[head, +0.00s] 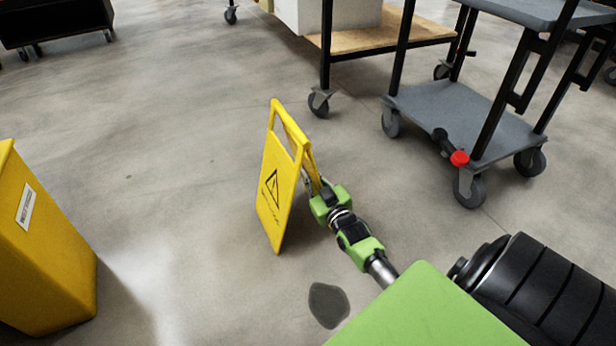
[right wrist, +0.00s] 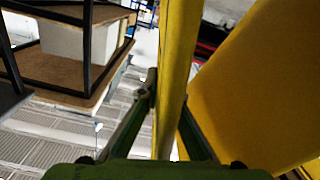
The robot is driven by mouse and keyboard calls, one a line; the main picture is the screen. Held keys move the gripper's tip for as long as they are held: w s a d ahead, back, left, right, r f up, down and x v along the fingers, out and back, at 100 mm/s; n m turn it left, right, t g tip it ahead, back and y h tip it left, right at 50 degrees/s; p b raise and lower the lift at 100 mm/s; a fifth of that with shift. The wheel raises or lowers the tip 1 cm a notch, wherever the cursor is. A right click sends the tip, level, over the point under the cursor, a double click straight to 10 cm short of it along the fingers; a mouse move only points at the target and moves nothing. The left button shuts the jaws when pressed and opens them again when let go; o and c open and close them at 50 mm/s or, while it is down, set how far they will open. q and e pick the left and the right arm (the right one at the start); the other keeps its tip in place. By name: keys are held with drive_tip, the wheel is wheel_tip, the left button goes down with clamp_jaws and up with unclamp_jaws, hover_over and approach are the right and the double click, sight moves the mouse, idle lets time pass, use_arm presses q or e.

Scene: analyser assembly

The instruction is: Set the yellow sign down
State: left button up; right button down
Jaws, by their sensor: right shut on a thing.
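The yellow sign (head: 272,195), a folding floor sign with a black warning triangle, is upright in the middle of the head view. My right gripper (head: 316,188) is shut on the edge of its right-hand side. In the right wrist view the yellow sign (right wrist: 240,85) fills the right half, and one of its edges runs between the fingers of my right gripper (right wrist: 168,105). I cannot tell whether the sign's lower edge touches the floor. My left gripper is not in view.
A dark wet-looking patch (head: 328,304) lies on the grey floor, right of the sign. A yellow bin (head: 45,245) stands at the left. A grey cart (head: 450,108) and a wood-shelved rack (head: 385,40) stand behind on the right. The floor left of the sign is clear.

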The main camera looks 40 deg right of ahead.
drive_tip(key=shift+r, duration=0.25)
drive_tip(key=shift+f, duration=0.15)
drive_tip(key=c, duration=2.2)
unclamp_jaws()
drive_tip(key=shift+f, duration=0.1)
drive_tip(key=shift+c, duration=0.2)
